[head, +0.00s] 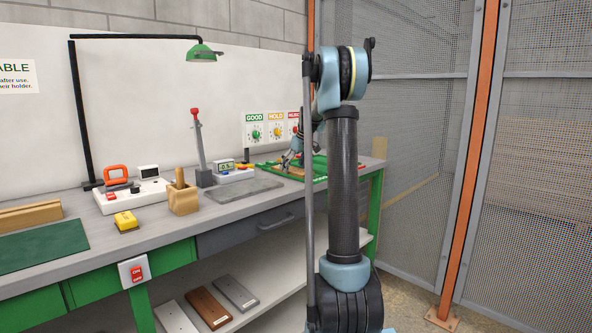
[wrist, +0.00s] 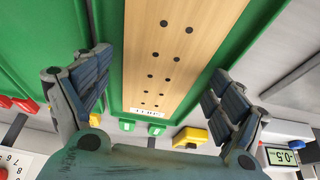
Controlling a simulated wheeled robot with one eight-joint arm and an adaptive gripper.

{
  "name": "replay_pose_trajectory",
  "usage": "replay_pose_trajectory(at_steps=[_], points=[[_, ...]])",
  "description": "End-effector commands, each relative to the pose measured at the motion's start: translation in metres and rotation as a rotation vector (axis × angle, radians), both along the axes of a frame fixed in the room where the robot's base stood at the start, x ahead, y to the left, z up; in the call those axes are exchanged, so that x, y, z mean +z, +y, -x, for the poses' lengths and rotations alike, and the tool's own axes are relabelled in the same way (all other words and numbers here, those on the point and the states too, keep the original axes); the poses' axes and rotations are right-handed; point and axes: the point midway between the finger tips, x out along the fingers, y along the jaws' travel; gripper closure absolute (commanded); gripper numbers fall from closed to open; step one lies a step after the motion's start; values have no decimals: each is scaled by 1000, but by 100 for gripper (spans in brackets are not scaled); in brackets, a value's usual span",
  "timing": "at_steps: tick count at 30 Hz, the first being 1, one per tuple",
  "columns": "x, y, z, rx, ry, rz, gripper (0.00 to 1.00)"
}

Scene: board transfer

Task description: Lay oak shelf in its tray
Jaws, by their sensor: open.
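The oak shelf (wrist: 165,60) is a pale wood board with rows of dark holes and a small label at its near end. In the wrist view it lies within the green tray (wrist: 125,98), whose rim shows along its sides and end. Its far end is out of frame. My gripper (wrist: 160,66) is open, with one finger to each side of the board and no visible grip on it. In the head view my gripper (head: 291,160) is low over the green tray (head: 320,178) at the bench's right end. Only a bit of the board (head: 296,171) shows there.
Several boards (head: 208,306) lie on the lower shelf. A mesh fence (head: 420,130) stands at right.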

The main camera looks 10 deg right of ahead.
Motion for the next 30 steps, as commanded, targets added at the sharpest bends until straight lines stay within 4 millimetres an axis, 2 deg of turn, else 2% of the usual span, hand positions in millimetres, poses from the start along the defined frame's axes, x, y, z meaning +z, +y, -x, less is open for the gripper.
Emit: replay_pose_trajectory(at_steps=[8, 11, 21, 25, 30], points=[[7, -2, 2, 0, 0, 0, 10], [19, -5, 6, -1, 0, 0, 10], [78, -20, 25, -1, 1, 0, 10], [95, -24, 30, -1, 1, 0, 10], [107, -27, 34, 0, 1, 1, 10]])
